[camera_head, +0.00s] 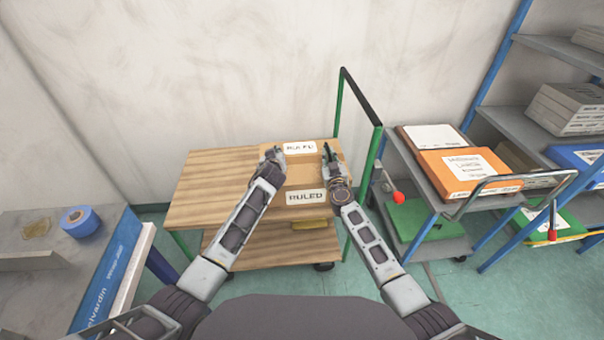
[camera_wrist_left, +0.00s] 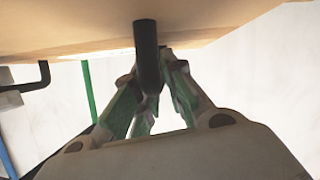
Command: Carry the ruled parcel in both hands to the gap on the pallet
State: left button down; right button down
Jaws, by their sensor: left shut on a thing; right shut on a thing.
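The ruled parcel (camera_head: 304,174) is a brown box with white "RULED" labels on its top and its near side. It is at the right end of a wooden-topped cart (camera_head: 205,190); I cannot tell whether it rests on the top or is just above it. My left gripper (camera_head: 272,155) is shut at the parcel's left side, and my right gripper (camera_head: 329,158) is shut at its right side. In the left wrist view a tan surface (camera_wrist_left: 75,25), likely the parcel, fills the top above the left gripper (camera_wrist_left: 150,75). I see no pallet gap.
The cart's green-and-black handle (camera_head: 361,95) rises just right of the parcel. A grey trolley with an orange box (camera_head: 469,172) stands further right, before blue-framed shelves (camera_head: 497,75). A grey bench with blue tape (camera_head: 80,220) is at the left. The cart top's left half is clear.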

pick_arm(q)
jog(key=shift+a, duration=0.15)
pick_arm(e)
jog(key=shift+d, duration=0.25)
pick_arm(q)
jog(key=shift+w+r, duration=0.1)
jog(key=shift+r, duration=0.05)
pick_arm(e)
jog(key=shift+w+r, duration=0.15)
